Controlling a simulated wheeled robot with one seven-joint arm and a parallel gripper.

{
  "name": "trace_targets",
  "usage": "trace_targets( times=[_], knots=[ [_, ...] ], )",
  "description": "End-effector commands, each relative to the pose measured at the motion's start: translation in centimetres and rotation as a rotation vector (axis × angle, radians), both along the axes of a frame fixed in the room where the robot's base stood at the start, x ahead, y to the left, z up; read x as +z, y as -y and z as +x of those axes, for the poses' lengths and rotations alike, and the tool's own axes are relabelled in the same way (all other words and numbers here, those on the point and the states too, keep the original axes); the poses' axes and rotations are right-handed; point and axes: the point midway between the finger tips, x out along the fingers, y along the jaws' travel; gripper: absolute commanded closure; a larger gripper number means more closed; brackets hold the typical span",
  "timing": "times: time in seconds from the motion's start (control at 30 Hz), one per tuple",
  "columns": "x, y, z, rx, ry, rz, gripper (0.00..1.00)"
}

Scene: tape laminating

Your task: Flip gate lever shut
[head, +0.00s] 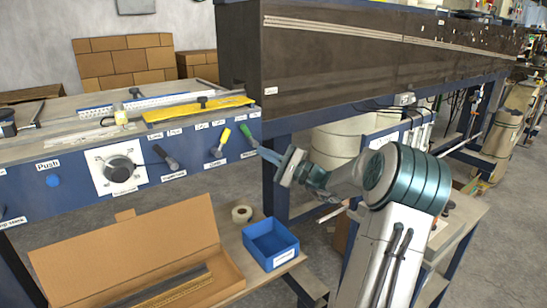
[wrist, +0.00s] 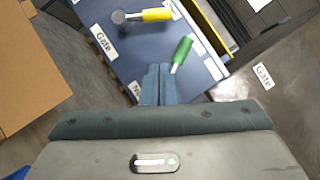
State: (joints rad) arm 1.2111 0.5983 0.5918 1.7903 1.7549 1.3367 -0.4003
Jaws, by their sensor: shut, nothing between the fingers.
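The lever with the yellow handle (head: 223,138) sits on the blue front panel, above a white label that reads "Gate" in the wrist view (wrist: 104,42). Its yellow handle (wrist: 157,14) points right in the wrist view, with a round dark pivot at its left end. A green-handled lever (head: 247,133) is just to its right; it also shows in the wrist view (wrist: 182,50). My gripper (head: 262,151) is shut and empty, below and right of the green handle. Its fingertips (wrist: 158,68) are beside the green lever, and contact cannot be told.
A black-handled lever (head: 166,157) and a black knob (head: 120,170) are farther left on the panel. A yellow strip (head: 195,110) lies on the machine top. Below are an open cardboard box (head: 130,245), a blue bin (head: 270,243) and a tape roll (head: 242,214).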

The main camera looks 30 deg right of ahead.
Motion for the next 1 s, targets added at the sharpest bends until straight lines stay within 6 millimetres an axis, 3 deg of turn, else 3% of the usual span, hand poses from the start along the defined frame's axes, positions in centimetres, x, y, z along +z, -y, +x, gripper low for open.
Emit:
trace_targets(
  times=[0.23, 0.5, 1.0],
  knots=[
    [1.6, -2.9, 4.2, 0.003, 0.001, -0.001, 1.00],
    [3.1, -5.5, 4.5, 0.000, 0.001, -0.001, 1.00],
    [3.3, -5.8, 4.5, -0.001, 0.000, -0.004, 1.00]
  ],
)
